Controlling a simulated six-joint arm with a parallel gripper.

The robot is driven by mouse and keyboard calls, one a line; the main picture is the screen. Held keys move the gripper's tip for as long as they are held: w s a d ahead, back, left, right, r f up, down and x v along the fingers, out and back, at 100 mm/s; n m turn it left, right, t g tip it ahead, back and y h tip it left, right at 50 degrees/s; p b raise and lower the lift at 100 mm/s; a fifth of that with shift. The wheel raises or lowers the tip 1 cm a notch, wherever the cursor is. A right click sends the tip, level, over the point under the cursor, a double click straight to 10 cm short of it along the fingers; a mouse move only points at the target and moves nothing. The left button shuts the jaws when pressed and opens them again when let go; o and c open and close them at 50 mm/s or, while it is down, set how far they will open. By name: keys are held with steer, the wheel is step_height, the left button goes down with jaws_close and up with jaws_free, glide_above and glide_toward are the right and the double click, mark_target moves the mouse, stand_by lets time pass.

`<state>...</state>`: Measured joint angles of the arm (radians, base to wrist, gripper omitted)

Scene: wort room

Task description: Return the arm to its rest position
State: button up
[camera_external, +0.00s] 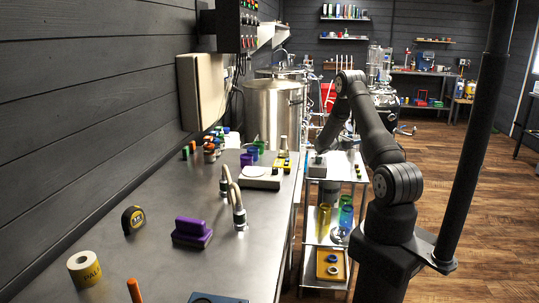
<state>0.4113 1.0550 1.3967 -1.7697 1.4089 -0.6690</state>
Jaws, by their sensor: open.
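My arm stands at the right of the external view, its dark base in front of the steel cart. The upper arm leans up and back to a raised elbow, and the forearm slopes down to the left. My gripper (318,165) is at the lower end of the forearm, over the top shelf of the cart (345,166). It is small and dark here, and its fingers are hard to make out. It is open, and I see nothing held in it. I cannot tell how far it is above the shelf.
A steel bench (150,262) runs along the left wall, with a purple block (192,232), a tape measure (133,219), a tape roll (84,268) and curved metal pipes (237,205). A dark post (470,140) stands close right of my arm. Wooden floor (495,240) is clear farther right.

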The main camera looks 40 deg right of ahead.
steer(key=shift+s+d+r, duration=0.15)
steer(key=shift+d+r, duration=0.55)
steer(key=shift+r, duration=0.15)
steer(key=shift+s+d+r, duration=0.1)
steer(key=shift+d+r, duration=0.55)
steer(key=shift+r, duration=0.2)
steer(key=shift+f, duration=0.1)
